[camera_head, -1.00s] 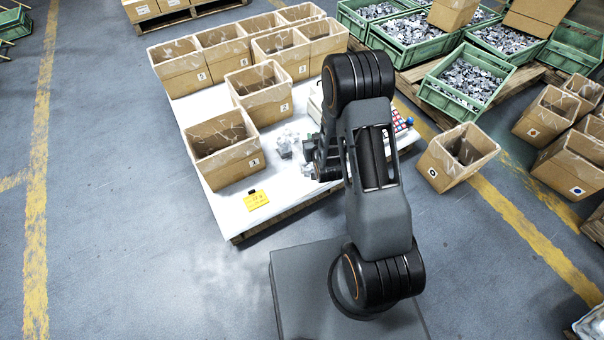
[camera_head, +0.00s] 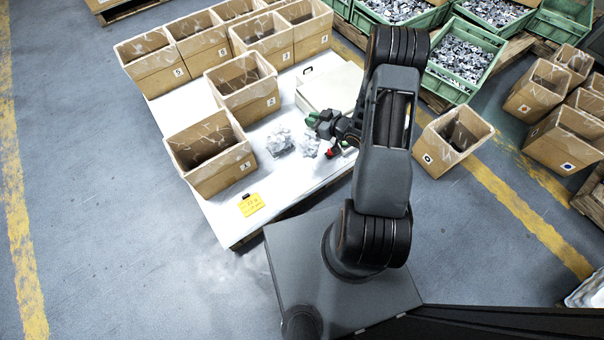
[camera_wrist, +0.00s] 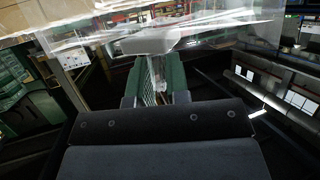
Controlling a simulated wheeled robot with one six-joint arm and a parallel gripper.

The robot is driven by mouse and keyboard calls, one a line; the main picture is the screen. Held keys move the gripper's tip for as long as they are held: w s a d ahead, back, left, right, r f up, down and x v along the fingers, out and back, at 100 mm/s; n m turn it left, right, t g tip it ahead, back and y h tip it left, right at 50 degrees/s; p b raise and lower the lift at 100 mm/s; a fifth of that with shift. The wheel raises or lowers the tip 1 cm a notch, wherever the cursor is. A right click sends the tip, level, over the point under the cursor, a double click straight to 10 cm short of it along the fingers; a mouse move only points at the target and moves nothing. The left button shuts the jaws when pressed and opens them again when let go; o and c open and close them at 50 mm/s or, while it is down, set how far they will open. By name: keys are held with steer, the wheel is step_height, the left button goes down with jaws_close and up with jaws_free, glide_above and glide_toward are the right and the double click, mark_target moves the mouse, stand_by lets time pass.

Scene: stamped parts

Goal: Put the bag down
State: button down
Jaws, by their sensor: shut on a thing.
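My gripper (camera_head: 324,122) is over the right part of the white table top, with the arm reaching in from the right. In the wrist view its green fingers (camera_wrist: 155,80) are shut on a clear plastic bag (camera_wrist: 150,38), which spreads across the top of the picture. In the head view a clear bag of grey parts (camera_head: 308,143) shows just below the gripper; I cannot tell whether it touches the table. Another clear bag of grey parts (camera_head: 280,141) lies on the table to its left.
An open carton (camera_head: 211,158) stands left of the bags, and another carton (camera_head: 242,86) stands behind them. A closed pale case (camera_head: 328,90) lies behind my gripper. A yellow card (camera_head: 251,205) is at the front. Bare white table (camera_head: 262,172) shows between card and bags.

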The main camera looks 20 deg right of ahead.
steer(key=s+d+f+n+g+y+p, duration=0.15)
steer(key=s+d+n+g+y, duration=0.35)
steer(key=s, duration=0.6)
steer(key=b, duration=0.4)
glide_above(302, 155)
steer(key=s+d, duration=0.2)
steer(key=d, duration=0.2)
steer(key=shift+n+g+h, duration=0.3)
steer(key=shift+n, duration=0.1)
steer(key=f, duration=0.6)
steer(key=shift+w+a, duration=0.1)
steer(key=shift+w, duration=0.15)
steer(key=a+f, duration=0.1)
steer(key=w+a+f+b, duration=0.1)
steer(key=w+f, duration=0.1)
steer(key=f, duration=0.1)
steer(key=shift+w+a+b, duration=0.1)
steer(key=shift+a+b, duration=0.3)
steer(key=shift+w+a+f, duration=0.15)
steer(key=shift+a+f, duration=0.05)
steer(key=shift+f, duration=0.1)
steer(key=shift+w+a+f+b, duration=0.1)
steer(key=shift+a+f+b, duration=0.05)
steer(key=shift+f+b, duration=1.3)
steer(key=shift+f, duration=0.35)
steer(key=c, duration=1.1)
jaws_free()
